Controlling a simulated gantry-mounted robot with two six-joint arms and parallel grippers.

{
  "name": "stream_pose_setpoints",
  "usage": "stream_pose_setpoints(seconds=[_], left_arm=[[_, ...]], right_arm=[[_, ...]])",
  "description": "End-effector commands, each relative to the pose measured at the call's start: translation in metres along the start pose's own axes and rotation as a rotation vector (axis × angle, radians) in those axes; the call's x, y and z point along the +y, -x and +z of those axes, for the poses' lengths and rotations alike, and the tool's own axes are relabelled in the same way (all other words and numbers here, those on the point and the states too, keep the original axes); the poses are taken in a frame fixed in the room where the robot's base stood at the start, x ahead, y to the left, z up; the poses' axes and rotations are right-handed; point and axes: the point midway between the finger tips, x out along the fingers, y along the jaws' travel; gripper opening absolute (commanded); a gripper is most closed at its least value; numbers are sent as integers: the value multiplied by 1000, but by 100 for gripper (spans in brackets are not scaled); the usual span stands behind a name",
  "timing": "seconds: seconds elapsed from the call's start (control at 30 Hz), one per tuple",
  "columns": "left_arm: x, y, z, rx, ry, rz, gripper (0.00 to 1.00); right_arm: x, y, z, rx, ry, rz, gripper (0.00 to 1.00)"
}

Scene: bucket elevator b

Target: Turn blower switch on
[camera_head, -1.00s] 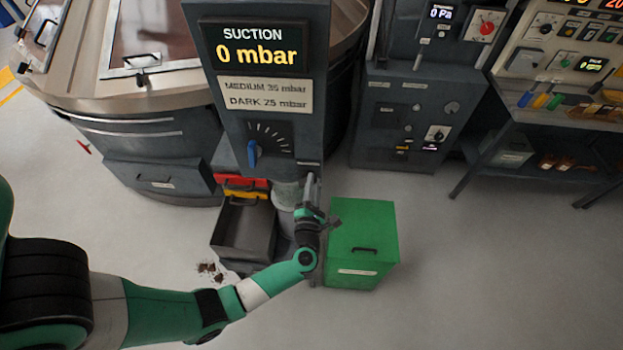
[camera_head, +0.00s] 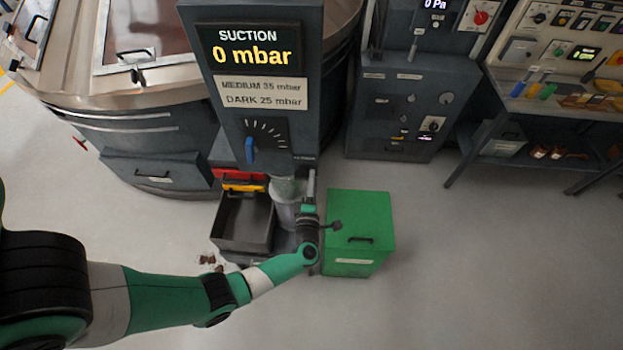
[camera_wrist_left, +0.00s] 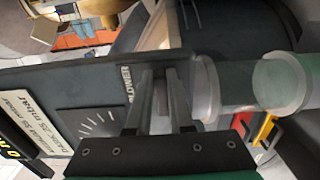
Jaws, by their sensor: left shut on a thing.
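The suction panel (camera_head: 227,125) is a dark column with a "0 mbar" display and a blue knob (camera_head: 250,151) beside a dial of white marks. In the left wrist view, the "BLOWER" label (camera_wrist_left: 129,84) is on the panel face, right beside my fingers. My left gripper (camera_head: 311,178) is at the panel's lower right edge. In the left wrist view, my left gripper (camera_wrist_left: 160,85) has its two fingers close around a narrow grey piece, the blower switch (camera_wrist_left: 160,96). The fingers mostly hide the switch. My right gripper is out of view.
A clear tube (camera_wrist_left: 235,85) runs close beside the fingers. A green box (camera_head: 360,220) stands right of the gripper. An open grey bin (camera_head: 243,222) is left, below red and yellow handles (camera_head: 241,182). Grey floor is free at the front right.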

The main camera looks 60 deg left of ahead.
Motion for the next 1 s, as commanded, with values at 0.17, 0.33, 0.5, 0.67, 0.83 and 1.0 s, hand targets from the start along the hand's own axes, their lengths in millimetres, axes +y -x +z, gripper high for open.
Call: stream_pose_setpoints(seconds=[0.17, 0.33, 0.5, 0.67, 0.83, 1.0], left_arm=[[0, 0, 0, 1, -19, 2, 0], [0, 0, 0, 1, -20, 2, 0], [0, 0, 0, 0, -20, 2, 22], [0, 0, 0, 0, -19, 1, 50], [0, 0, 0, 0, -18, 1, 50], [0, 4, 0, -1, -18, 0, 50]], right_arm=[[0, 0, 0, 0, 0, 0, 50], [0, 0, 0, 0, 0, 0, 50], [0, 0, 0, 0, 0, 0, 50], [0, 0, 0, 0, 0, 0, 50], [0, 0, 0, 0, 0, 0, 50], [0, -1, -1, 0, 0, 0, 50]])
